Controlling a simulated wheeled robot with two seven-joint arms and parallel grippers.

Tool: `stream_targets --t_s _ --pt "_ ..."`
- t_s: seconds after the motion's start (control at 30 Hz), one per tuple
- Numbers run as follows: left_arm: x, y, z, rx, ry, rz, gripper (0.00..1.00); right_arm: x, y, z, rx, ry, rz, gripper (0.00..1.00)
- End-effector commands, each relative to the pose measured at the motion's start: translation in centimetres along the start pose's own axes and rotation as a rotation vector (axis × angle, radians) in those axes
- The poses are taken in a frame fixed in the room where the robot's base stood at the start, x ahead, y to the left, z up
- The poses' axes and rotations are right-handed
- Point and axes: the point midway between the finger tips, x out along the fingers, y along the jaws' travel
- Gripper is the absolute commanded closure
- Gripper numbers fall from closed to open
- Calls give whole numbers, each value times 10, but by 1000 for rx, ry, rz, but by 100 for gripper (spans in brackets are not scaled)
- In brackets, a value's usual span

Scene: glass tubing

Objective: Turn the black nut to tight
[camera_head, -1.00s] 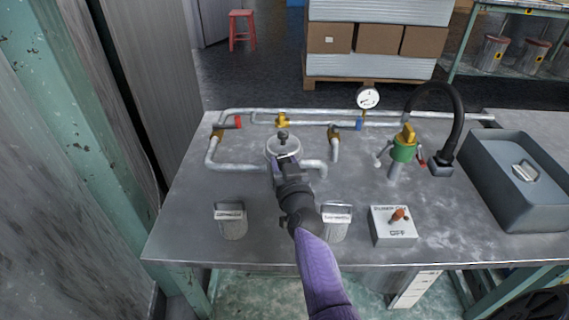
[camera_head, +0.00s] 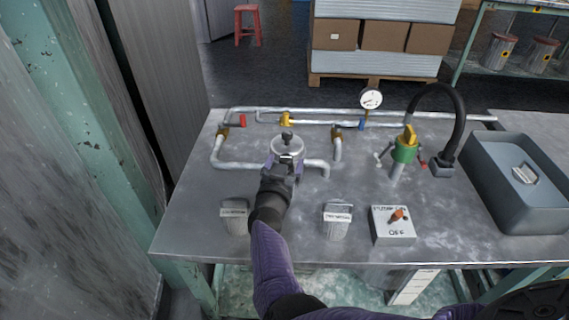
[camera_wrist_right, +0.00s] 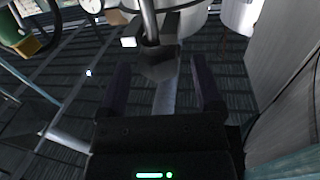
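A round silver vessel (camera_head: 287,147) with a dark knob (camera_head: 287,136) on top stands on the pipe line at the middle left of the bench. My right gripper (camera_head: 284,166) is at its near side, low, and partly covers it. In the right wrist view a dark nut-like piece (camera_wrist_right: 158,65) sits on a metal stem under the vessel. The fingers of my right gripper (camera_wrist_right: 160,92) are apart on either side below this piece, with a visible gap to each. I cannot tell for sure that this piece is the black nut. My left gripper is not in view.
Silver pipes (camera_head: 240,165) with red, yellow and blue handled valves run around the vessel. A gauge (camera_head: 371,99), a green valve with a black hose (camera_head: 404,150), a switch box (camera_head: 392,226), two small labelled containers (camera_head: 337,222) and a grey-blue box (camera_head: 520,185) stand on the bench.

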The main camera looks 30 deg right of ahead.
Motion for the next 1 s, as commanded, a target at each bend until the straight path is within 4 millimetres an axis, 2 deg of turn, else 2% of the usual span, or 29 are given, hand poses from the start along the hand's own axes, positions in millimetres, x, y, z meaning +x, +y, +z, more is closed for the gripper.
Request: stream_targets --t_s 0.27,0.37,0.6,0.7,1.0 --pt "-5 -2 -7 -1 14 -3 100 0 0 -7 1 1 0 16" --pt "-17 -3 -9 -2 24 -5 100 0 -1 -24 4 3 0 16" --pt "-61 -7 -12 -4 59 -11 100 0 -4 -89 6 5 0 16" --pt "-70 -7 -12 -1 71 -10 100 0 -4 -103 4 3 0 16" --pt "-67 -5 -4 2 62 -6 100 0 -4 -99 -1 -1 0 16"
